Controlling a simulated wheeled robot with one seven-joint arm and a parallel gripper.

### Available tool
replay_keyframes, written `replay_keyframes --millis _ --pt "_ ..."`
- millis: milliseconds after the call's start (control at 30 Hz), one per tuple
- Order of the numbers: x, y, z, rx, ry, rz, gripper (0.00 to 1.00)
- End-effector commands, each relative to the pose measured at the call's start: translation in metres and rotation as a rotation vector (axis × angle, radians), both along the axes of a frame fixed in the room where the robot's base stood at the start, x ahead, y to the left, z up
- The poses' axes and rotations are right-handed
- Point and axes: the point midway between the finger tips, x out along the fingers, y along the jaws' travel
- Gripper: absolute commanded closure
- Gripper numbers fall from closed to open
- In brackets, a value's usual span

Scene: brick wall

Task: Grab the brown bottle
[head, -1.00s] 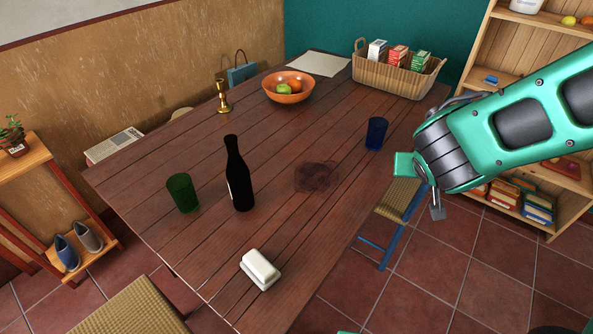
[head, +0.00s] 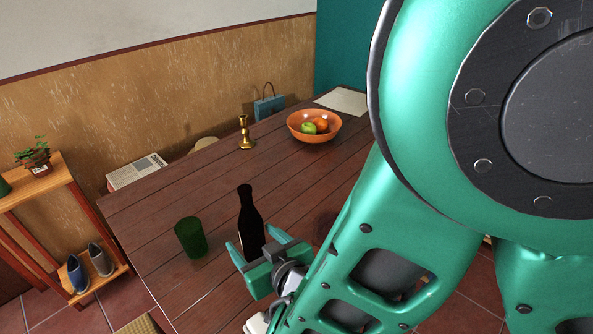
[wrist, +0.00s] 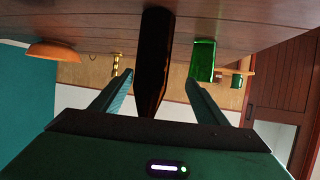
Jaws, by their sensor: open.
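The brown bottle (head: 250,222) looks very dark and stands upright on the wooden table. My gripper (head: 259,243) is open, with its fingers spread toward the lower part of the bottle. In the wrist view the bottle (wrist: 154,60) appears upside down, in line with the gap between the two fingers (wrist: 158,85). The fingers are not closed on it. I cannot tell whether either finger touches it. The bottle's base is hidden in the head view behind my gripper.
A green glass (head: 190,238) stands just left of the bottle; it also shows in the wrist view (wrist: 203,60). A brass candlestick (head: 245,133) and an orange fruit bowl (head: 314,130) stand farther back. A white dish (head: 256,324) is mostly hidden by my arm.

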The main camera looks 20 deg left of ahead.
Motion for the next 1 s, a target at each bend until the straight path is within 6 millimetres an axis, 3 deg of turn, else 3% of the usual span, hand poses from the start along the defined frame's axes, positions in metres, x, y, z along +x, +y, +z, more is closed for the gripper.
replay_keyframes --millis 133,633,1000 --pt "0.021 0.009 -0.009 0.000 0.000 -0.016 0.32" --pt "0.059 0.035 -0.028 0.000 -0.001 -0.023 0.32" --pt "0.068 0.048 -0.034 -0.001 -0.001 -0.021 0.32"
